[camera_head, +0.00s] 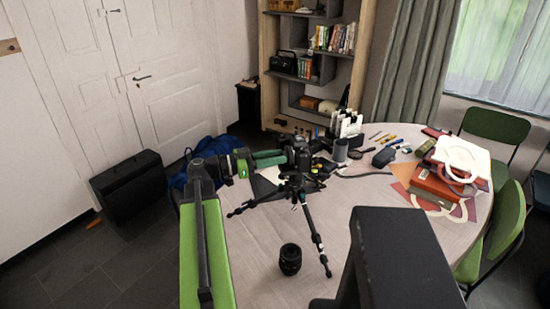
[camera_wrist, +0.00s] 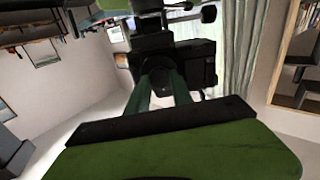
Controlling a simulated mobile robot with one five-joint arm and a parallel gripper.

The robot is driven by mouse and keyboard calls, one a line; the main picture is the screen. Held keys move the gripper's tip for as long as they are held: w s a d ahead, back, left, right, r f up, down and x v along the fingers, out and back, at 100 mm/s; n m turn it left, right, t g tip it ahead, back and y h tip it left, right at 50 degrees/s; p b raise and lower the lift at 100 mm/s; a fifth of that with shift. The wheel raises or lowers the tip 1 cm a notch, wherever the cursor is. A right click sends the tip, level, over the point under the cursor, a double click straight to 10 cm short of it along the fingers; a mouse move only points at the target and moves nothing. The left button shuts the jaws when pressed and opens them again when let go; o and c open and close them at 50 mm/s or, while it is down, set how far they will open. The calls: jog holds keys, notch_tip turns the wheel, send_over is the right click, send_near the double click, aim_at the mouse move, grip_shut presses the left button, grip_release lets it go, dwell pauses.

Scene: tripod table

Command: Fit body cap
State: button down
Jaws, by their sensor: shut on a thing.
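The black camera (camera_head: 299,148) stands on a small black tripod (camera_head: 312,222) on the table. In the wrist view the camera body (camera_wrist: 200,62) fills the upper middle, with the tripod head above it, so this view looks upside down. My gripper (camera_wrist: 161,82) has its green fingers shut on the dark round body cap (camera_wrist: 160,72) at the front of the camera. I cannot tell how the cap sits against the mount. In the head view my gripper (camera_head: 284,157) reaches the camera from the left, and the cap is hidden. A black lens (camera_head: 290,259) stands upright on the table.
The round table (camera_head: 262,245) has clear room around the lens. A red box with papers (camera_head: 442,180) lies at the right. A white-and-black holder (camera_head: 346,124), a grey cup (camera_head: 340,150) and small tools are behind the camera. Green chairs (camera_head: 496,128) stand at the right.

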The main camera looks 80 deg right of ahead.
jog(key=shift+m, duration=0.3)
jog(key=c, duration=0.9)
grip_release()
jog(key=shift+m, duration=0.3)
jog(key=shift+o, duration=0.2)
jog(key=v, duration=0.7)
